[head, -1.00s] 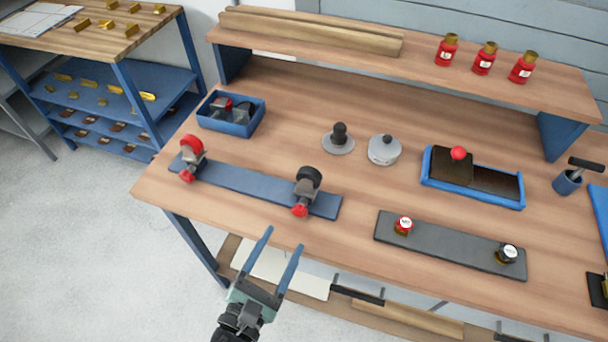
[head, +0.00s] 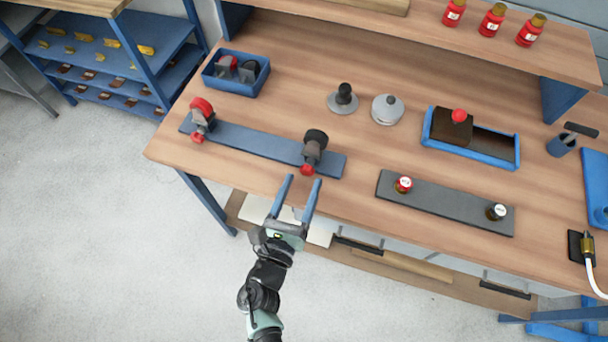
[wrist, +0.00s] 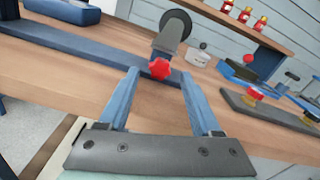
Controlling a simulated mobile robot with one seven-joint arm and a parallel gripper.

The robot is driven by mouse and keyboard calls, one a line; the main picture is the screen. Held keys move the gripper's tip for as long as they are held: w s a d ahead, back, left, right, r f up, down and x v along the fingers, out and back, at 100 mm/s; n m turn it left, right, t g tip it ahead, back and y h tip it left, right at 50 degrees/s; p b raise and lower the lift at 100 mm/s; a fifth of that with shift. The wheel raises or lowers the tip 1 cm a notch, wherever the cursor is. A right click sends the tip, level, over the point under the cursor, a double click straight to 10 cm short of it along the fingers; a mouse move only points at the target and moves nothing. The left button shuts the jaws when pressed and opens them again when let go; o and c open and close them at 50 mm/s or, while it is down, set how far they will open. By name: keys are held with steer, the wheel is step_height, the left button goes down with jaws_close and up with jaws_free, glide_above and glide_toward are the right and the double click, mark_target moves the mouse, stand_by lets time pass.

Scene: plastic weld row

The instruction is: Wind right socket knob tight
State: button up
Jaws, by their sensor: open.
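A long blue board (head: 255,144) lies on the bench with a caster at each end. The right caster (head: 315,146) has a dark wheel, and a red star-shaped knob (head: 307,169) sits low on its near side. My gripper (head: 303,181) is open and empty at the bench's front edge, close to that knob. In the wrist view the red knob (wrist: 159,69) appears between the fingertips, just beyond them. I cannot tell whether they touch it. The left caster (head: 202,112) has a red wheel and its own red knob (head: 197,138).
A blue bin (head: 210,80) with casters stands behind the board. A grey plate (head: 447,204) with two small capped fittings lies to the right. A blue tray (head: 435,146) and red bottles (head: 491,22) are farther back. Bare bench lies between board and plate.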

steer(key=shift+x, duration=1.15)
jaws_close()
